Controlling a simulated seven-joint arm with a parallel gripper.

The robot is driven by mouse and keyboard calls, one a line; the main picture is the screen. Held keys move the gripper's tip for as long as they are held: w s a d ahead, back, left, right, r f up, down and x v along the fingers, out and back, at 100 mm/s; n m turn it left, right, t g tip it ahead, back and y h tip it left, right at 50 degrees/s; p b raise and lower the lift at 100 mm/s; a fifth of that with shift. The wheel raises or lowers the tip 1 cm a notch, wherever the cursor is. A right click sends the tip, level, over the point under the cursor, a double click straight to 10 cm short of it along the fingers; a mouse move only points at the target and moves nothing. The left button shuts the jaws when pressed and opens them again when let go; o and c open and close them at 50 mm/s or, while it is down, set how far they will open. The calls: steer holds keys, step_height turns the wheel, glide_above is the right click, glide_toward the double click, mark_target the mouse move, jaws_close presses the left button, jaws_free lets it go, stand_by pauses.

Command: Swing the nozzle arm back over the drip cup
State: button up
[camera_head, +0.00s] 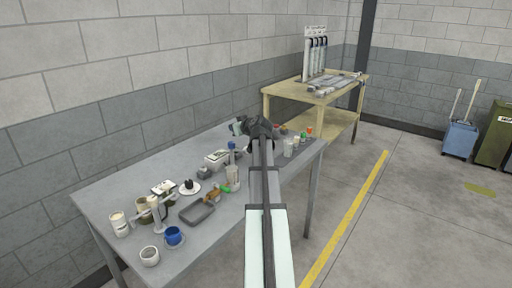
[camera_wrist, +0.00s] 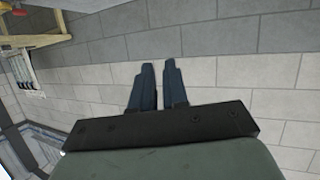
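On the near workbench (camera_head: 130,187) at the left, a pale upright post with a crossbar (camera_head: 156,212) looks like the nozzle arm; it is small, and I cannot be sure. Several cups stand around it: a white one (camera_head: 119,226), a grey-white one (camera_head: 150,257) and a blue one (camera_head: 173,236). I cannot tell which is the drip cup. My gripper (camera_head: 237,127) is raised above the bench's far end, well apart from the post. In the wrist view its dark fingers (camera_wrist: 159,75) have a narrow gap between them, hold nothing and face the block wall.
A grey tray (camera_head: 198,213), a white saucer (camera_head: 190,188) and small bottles crowd the bench. A wooden table (camera_head: 285,88) with a rack of several tools (camera_head: 316,52) stands behind. The bench's back left surface is clear. Bins stand far right.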

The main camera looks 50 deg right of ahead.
steer(key=w+d+r, duration=0.1)
steer(key=w+d+g, duration=0.1)
steer(key=d, duration=0.1)
steer(key=w+d+r+n+g, duration=0.1)
steer(key=w+d, duration=0.1)
steer(key=shift+w+r, duration=0.1)
steer(key=shift+r, duration=0.25)
jaws_close()
steer(key=s+d+f+m+g+y, duration=0.1)
steer(key=s+d+f+m+g, duration=0.35)
steer(key=s+m+g, duration=0.5)
steer(key=w+d+f+m, duration=0.2)
steer(key=w+d+f, duration=0.15)
steer(key=f, duration=0.55)
steer(key=shift+n, duration=0.25)
steer(key=shift+s+a+f, duration=0.25)
steer(key=shift+s+a, duration=0.3)
steer(key=shift+a, duration=0.3)
steer(key=shift+s+a+f, duration=0.25)
steer(key=shift+s+a, duration=0.25)
steer(key=shift+a, duration=0.3)
